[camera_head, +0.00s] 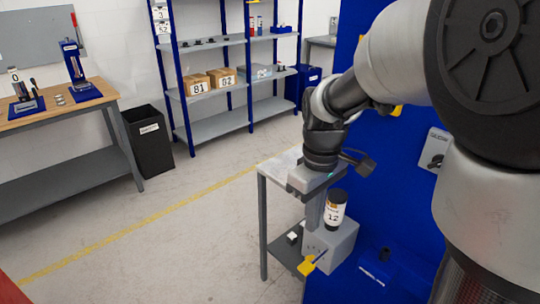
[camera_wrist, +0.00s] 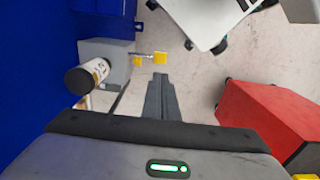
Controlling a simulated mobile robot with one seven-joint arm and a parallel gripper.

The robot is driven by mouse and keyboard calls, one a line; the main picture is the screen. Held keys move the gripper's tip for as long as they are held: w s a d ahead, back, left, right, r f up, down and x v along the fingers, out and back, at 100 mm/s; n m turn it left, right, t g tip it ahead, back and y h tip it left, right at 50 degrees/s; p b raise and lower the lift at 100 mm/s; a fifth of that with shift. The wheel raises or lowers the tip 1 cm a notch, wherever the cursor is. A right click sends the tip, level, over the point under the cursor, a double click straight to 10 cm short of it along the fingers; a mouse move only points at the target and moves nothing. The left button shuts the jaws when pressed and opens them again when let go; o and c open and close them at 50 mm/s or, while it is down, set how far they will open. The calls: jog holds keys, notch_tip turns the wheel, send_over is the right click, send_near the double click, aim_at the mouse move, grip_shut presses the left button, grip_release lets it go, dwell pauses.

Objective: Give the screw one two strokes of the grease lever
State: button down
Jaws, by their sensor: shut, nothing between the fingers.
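A grey lubricator box (camera_head: 331,246) is fixed beside the blue panel and carries a black-capped bottle (camera_head: 335,212) labelled 12. A lever with a yellow end (camera_head: 307,266) sticks out from its front. In the wrist view the box (camera_wrist: 106,48) and the bottle (camera_wrist: 90,74) are at the left. Two yellow pieces, one at a rod's end (camera_wrist: 160,56) and one nearer the box (camera_wrist: 138,61), show beside it; I cannot tell which is the lever. My gripper (camera_wrist: 160,78) is shut and empty, pointing down, apart from the yellow pieces. In the head view its fingers (camera_head: 314,215) are beside the bottle.
The blue panel (camera_head: 375,190) closes the right side. A red block (camera_wrist: 268,120) and a wheeled light-grey unit (camera_wrist: 207,20) show in the wrist view. The left floor is open, with a workbench, black bin and shelves beyond.

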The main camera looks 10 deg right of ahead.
aim_at(306, 266)
dwell(0.3)
notch_tip(306, 266, down, 14)
jog(key=shift+b, duration=0.85)
